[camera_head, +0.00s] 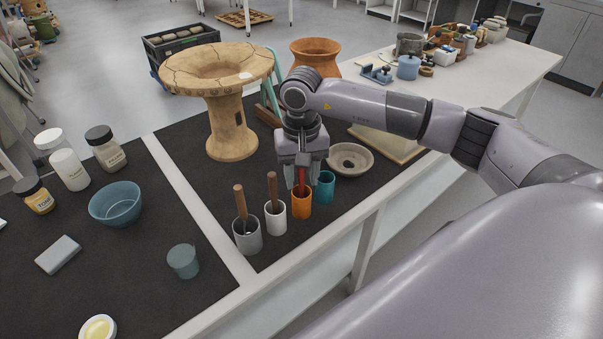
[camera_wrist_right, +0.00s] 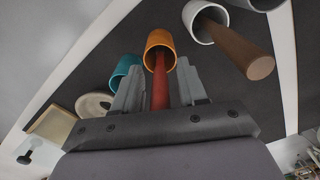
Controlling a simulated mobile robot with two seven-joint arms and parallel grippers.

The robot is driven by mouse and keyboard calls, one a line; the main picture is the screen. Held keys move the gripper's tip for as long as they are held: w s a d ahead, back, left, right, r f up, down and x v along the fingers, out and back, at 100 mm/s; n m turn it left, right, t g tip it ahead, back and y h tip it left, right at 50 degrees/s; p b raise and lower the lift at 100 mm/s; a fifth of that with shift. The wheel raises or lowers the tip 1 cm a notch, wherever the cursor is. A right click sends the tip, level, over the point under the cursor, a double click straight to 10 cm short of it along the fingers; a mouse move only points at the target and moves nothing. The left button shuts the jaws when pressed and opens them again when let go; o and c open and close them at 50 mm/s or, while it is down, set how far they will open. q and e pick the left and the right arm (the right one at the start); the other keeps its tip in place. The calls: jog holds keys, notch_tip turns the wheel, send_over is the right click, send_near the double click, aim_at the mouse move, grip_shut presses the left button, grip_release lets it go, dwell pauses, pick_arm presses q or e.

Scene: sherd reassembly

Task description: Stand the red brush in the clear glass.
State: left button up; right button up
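The red brush (camera_head: 302,176) stands in the orange cup (camera_head: 302,207), with its red handle up; its lower end is hidden inside. In the right wrist view the red handle (camera_wrist_right: 160,88) rises from the orange cup (camera_wrist_right: 160,42). My right gripper (camera_head: 302,182) points down just above this cup. Its two fingers (camera_wrist_right: 162,85) are on either side of the handle, with a narrow gap on each side. A grey-blue, see-through-looking glass (camera_head: 183,262) stands alone and upright on the dark mat at front left; it looks empty. My left gripper is out of view.
A grey cup (camera_head: 247,240) and a white cup (camera_head: 275,222) hold brown-handled tools left of the orange cup. A teal cup (camera_head: 324,188) stands close on its right. A blue bowl (camera_head: 116,205), grey block (camera_head: 58,254) and jars stand left. A large clay stand (camera_head: 228,120) rises behind.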

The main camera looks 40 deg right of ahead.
jog(key=shift+r, duration=0.1)
jog(key=shift+r, duration=0.3)
notch_tip(320, 180, up, 12)
jog(key=shift+f, duration=0.2)
dwell(0.5)
